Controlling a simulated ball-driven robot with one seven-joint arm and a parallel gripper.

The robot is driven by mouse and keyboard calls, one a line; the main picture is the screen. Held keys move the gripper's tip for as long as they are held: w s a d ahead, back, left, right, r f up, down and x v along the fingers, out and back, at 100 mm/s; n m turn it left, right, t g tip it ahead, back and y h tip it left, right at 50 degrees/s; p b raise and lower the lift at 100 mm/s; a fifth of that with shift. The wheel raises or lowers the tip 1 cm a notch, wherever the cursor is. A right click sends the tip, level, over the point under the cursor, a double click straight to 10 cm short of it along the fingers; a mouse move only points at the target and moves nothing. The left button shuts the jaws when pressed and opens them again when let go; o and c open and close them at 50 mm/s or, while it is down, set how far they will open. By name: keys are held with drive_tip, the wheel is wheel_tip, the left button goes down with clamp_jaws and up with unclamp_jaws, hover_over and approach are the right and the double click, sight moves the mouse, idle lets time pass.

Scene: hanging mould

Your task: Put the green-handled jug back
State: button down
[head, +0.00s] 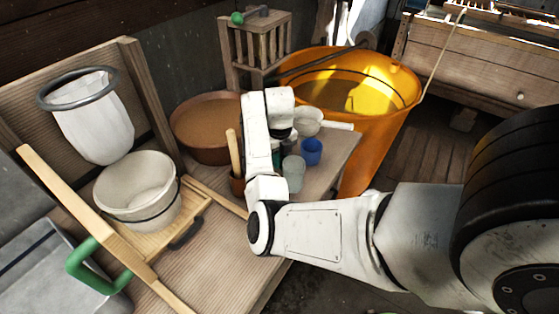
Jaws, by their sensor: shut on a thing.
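My gripper (279,131) points down over the small table at centre, mostly hidden by my own wrist. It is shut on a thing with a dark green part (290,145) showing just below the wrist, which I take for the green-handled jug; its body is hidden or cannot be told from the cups. A greyish-green cup (293,174) stands just below in the picture, and a blue cup (312,152) to its right. A pale pan (308,121) with a white handle sits right of my wrist. A large green loop handle (84,264) shows at lower left by the wooden slat.
A white bucket (137,190) stands on the bench at left, below a hanging white bag (95,125) on a ring. A brown bowl (207,128) is left of my wrist. A large yellow tub (387,115) stands behind. A wooden rack (255,45) is at the back.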

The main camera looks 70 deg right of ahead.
drive_tip(key=shift+f, duration=0.7)
drive_tip(key=shift+f, duration=0.15)
drive_tip(key=c, duration=1.1)
unclamp_jaws()
drive_tip(key=shift+o, duration=0.2)
wheel_tip(320, 180, up, 12)
drive_tip(key=shift+r+b, duration=0.15)
drive_tip(key=shift+b, duration=0.15)
